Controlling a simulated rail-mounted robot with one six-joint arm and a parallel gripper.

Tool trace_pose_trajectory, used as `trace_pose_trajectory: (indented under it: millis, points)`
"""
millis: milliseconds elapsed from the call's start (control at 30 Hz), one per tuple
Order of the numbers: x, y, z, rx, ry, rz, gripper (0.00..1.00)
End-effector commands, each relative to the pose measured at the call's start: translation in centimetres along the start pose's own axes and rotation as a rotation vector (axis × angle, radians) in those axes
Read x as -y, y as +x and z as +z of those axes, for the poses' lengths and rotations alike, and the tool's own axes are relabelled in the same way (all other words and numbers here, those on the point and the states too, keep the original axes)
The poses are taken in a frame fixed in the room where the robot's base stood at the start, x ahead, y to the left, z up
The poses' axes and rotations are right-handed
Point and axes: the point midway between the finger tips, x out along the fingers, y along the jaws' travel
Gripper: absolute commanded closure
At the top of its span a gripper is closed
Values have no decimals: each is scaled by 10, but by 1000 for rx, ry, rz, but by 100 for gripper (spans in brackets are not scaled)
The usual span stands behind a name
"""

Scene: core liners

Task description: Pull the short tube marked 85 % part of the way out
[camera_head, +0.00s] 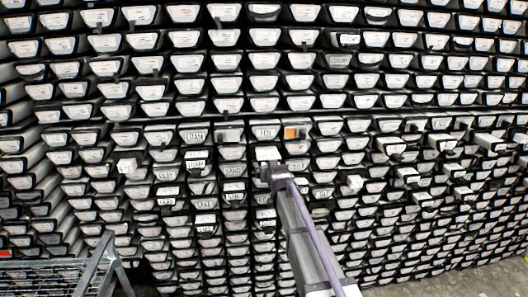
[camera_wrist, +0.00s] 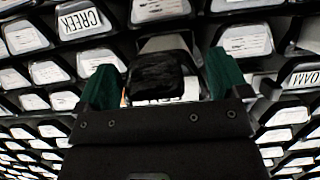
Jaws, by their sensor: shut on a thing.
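My gripper (camera_head: 274,172) reaches up to the middle of the wall of tube ends. In the wrist view its two green fingers (camera_wrist: 163,72) stand on either side of a dark-ended tube (camera_wrist: 157,82), and it is shut on it. A strip of white label shows below the dark part, mostly hidden by the gripper body. I cannot read an 85 % mark in either view. In the head view a pale tube end (camera_head: 268,154) shows just above my gripper.
Rows of white-labelled tube ends fill the wall. An orange-marked end (camera_head: 291,132) sits above my gripper. Several tubes stick out at the right, one of them here (camera_head: 407,175), and one at the left (camera_head: 127,165). A metal rack (camera_head: 60,272) stands at lower left.

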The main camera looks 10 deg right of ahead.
Motion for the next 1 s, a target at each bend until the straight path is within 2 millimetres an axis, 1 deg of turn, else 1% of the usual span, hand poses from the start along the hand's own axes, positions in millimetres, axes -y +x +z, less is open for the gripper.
trace_pose_trajectory:
  millis: [100,400,500,700,733,800,1000]
  points:
    - [0,-13,6,1,0,0,67]
    - [0,-40,17,2,0,0,67]
    - [0,-45,19,2,0,0,67]
    - [0,-45,19,2,0,0,67]
    - [0,-45,19,2,0,0,5]
    - [0,-45,19,2,0,0,0]
    - [0,-45,20,5,0,0,0]
